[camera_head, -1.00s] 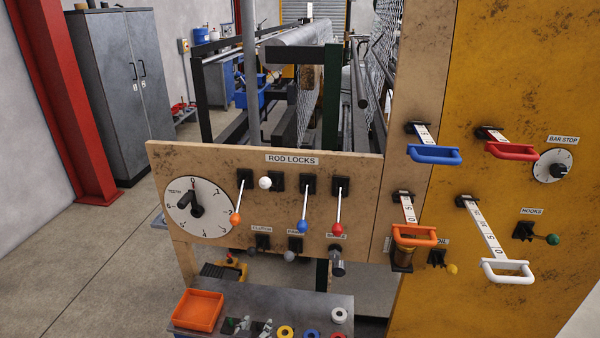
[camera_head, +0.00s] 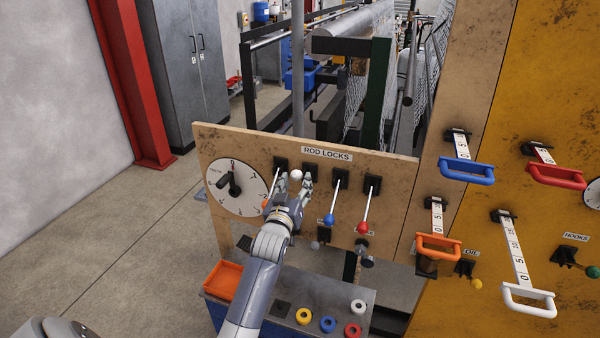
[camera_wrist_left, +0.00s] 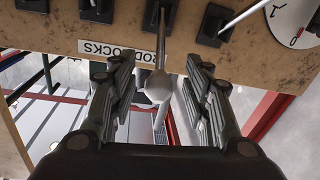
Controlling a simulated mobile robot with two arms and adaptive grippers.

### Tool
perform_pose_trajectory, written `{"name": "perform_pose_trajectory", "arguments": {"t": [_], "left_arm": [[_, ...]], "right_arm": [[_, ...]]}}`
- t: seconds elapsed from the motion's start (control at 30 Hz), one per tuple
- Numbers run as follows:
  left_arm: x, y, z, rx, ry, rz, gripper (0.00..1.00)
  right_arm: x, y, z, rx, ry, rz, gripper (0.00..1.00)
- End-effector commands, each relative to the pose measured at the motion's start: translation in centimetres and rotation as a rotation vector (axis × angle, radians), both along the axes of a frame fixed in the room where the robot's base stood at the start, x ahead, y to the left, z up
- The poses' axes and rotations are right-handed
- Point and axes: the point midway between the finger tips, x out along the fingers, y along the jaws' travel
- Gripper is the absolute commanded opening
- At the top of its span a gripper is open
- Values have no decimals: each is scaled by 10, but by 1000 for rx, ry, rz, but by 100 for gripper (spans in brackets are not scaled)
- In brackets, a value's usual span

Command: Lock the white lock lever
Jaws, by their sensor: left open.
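The white lock lever's ball knob (camera_head: 296,175) shows on the rod locks panel (camera_head: 390,210), between the orange lever and the blue lever. Its shaft is foreshortened in the head view, so the lever points out from the panel. My left gripper (camera_head: 296,183) is open, with a finger on each side of the white knob. In the left wrist view the white lever (camera_wrist_left: 158,85) lies between the two open fingers, with a gap on both sides. I cannot tell whether anything touches it. My right gripper is not in view.
The orange lever (camera_head: 276,185) is close to the left of my gripper. The blue lever (camera_head: 335,200) and red lever (camera_head: 368,205) hang down to the right. A dial (camera_head: 236,187) is at the panel's left. An orange tray (camera_head: 224,281) stands below.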

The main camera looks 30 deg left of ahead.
Motion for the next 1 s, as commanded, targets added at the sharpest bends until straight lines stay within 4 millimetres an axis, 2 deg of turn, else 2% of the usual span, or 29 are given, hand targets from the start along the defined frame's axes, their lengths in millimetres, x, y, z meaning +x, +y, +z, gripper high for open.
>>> {"name": "perform_pose_trajectory", "arguments": {"t": [0.1, 0.3, 0.73, 0.77, 0.93, 0.97, 1.0], "left_arm": [[17, 6, 3, 0, 1, 1, 45], [35, 13, 1, 0, 1, 1, 45], [42, 15, -1, 0, 1, 0, 45], [42, 15, -1, 0, 1, 0, 43], [42, 15, -1, 0, 1, 0, 4], [42, 15, -1, 0, 1, 0, 0], [42, 15, -1, 0, 1, 0, 0]], "right_arm": [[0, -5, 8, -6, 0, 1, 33], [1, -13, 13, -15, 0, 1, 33], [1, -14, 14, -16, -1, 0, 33], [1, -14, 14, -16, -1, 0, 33], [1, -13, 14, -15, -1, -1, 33], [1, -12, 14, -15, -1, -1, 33], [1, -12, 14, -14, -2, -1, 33]]}}
